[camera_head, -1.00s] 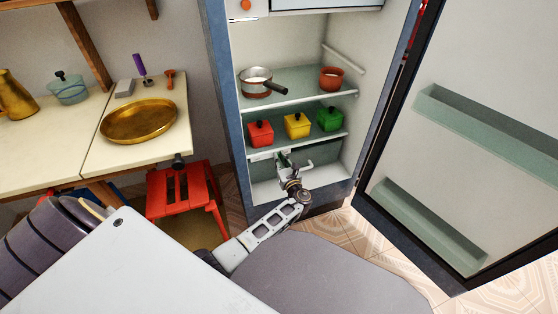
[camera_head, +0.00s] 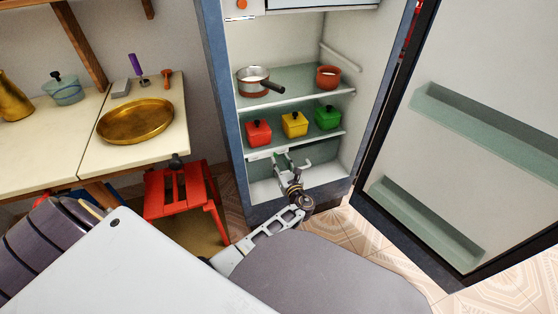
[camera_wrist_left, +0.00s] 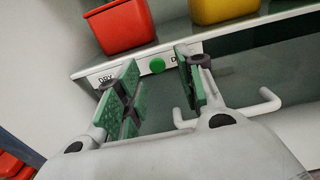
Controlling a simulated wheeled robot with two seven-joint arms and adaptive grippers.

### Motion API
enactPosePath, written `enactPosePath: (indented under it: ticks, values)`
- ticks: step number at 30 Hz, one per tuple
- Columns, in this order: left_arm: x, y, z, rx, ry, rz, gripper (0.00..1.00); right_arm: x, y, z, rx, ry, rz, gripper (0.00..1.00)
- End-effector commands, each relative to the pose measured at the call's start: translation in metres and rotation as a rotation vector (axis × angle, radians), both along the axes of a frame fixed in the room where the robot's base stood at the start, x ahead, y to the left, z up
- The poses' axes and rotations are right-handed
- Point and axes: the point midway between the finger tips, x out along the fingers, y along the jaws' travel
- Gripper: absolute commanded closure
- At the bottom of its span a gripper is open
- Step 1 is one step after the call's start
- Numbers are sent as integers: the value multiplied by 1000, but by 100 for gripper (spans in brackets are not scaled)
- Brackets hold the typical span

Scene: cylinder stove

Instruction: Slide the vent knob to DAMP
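The vent knob (camera_wrist_left: 157,65) is a small round green knob on the white front strip (camera_wrist_left: 75,72) of the lower fridge shelf. The label DRY is to its left; a label beginning with D, partly hidden by a finger, is to its right. The knob sits nearer DRY, about midway between the two labels. My left gripper (camera_head: 291,163) is open at the shelf front. In the left wrist view its green-padded fingers stand either side of the knob, with gaps on both sides. In the head view the knob is not clear. My right gripper is not in view.
Red (camera_head: 258,133), yellow (camera_head: 294,124) and green (camera_head: 327,117) lidded containers stand on the shelf above the strip. A saucepan (camera_head: 253,80) and a pot (camera_head: 328,77) stand higher. The fridge door (camera_head: 465,120) is open at right. A red stool (camera_head: 180,190) stands left.

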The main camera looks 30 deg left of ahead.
Motion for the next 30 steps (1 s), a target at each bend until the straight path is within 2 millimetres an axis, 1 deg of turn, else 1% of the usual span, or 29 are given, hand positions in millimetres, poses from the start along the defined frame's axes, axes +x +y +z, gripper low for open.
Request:
enactPosePath:
  ticks: [1,6,12,30]
  values:
    - [-5,-6,-1,-2,1,-3,62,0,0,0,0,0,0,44]
    - [-18,-22,-1,-2,1,-2,62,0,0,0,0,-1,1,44]
    - [-27,-33,-1,-2,1,-2,62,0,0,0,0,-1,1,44]
    - [-29,-35,0,-1,0,-1,62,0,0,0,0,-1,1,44]
